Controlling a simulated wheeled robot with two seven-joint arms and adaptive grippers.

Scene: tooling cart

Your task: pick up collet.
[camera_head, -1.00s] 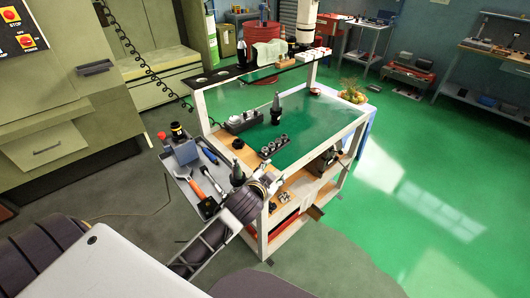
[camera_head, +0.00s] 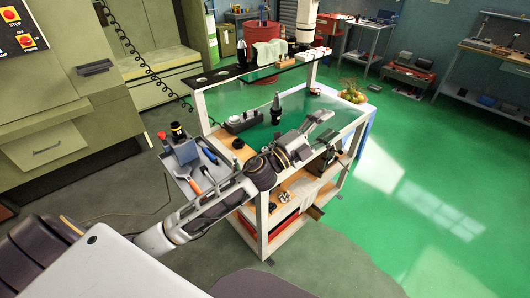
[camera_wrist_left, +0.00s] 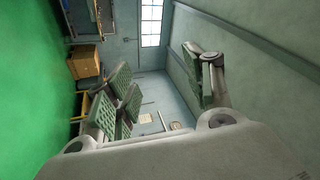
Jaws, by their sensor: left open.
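My left gripper (camera_head: 322,122) is stretched over the right part of the cart's green top (camera_head: 262,133), above the surface. In the left wrist view its two padded fingers (camera_wrist_left: 163,92) are spread apart with nothing between them, and no collet shows there. The small rack of metal collets on the front of the cart top is hidden behind my left arm in the head view. A dark tool holder with a pointed tip (camera_head: 276,108) stands upright behind the arm. My right gripper is not in view.
A grey block with several round pieces (camera_head: 243,122) and a black ring (camera_head: 238,143) lie on the left of the cart top. A raised shelf (camera_head: 232,74) spans its back. A side tray (camera_head: 180,170) holds hand tools. Green floor lies open at right.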

